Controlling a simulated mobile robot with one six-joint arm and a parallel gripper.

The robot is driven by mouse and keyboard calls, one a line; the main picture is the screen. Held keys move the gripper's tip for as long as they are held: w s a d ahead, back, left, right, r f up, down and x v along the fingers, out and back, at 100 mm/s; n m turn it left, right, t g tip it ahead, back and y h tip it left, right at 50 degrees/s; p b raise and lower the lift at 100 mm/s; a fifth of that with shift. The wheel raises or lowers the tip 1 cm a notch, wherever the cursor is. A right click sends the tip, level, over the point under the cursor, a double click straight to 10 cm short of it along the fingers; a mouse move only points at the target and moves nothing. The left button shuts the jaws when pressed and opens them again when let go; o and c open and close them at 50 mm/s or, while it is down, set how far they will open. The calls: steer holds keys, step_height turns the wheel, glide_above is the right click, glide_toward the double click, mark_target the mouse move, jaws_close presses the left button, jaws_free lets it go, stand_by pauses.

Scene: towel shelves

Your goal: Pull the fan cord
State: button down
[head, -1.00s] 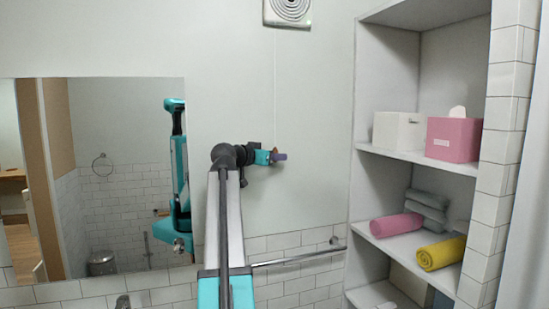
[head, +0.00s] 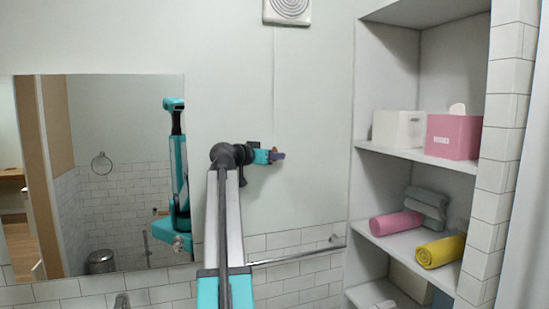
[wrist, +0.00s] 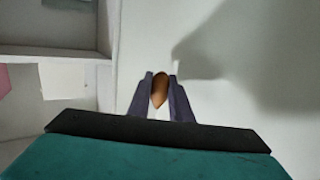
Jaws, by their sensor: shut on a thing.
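The fan (head: 287,10) is a pale square vent high on the wall, partly cut off by the top of the head view. Its thin cord (head: 275,85) hangs straight down the wall to my gripper (head: 278,156). In the wrist view, my gripper (wrist: 160,88) has its two dark fingers shut on a brown, teardrop-shaped cord pull (wrist: 160,90). The pull sits between the fingertips, close to the pale wall. In the head view the pull is too small to tell from the fingers.
An open shelf unit (head: 378,95) stands to the right, with a white box (head: 397,129), a pink box (head: 453,137), a pink towel roll (head: 396,223) and a yellow towel roll (head: 441,251). A mirror (head: 120,120) is at the left. A towel bar (head: 300,256) runs below my arm.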

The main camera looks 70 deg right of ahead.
steer(key=shift+f, duration=0.3)
steer(key=c, duration=1.5)
jaws_free()
steer(key=shift+s, duration=0.1)
steer(key=shift+c, duration=0.2)
steer(key=shift+a, duration=0.15)
steer(key=b+v, duration=0.5)
steer(key=v, duration=0.8)
steer(key=shift+a, duration=0.35)
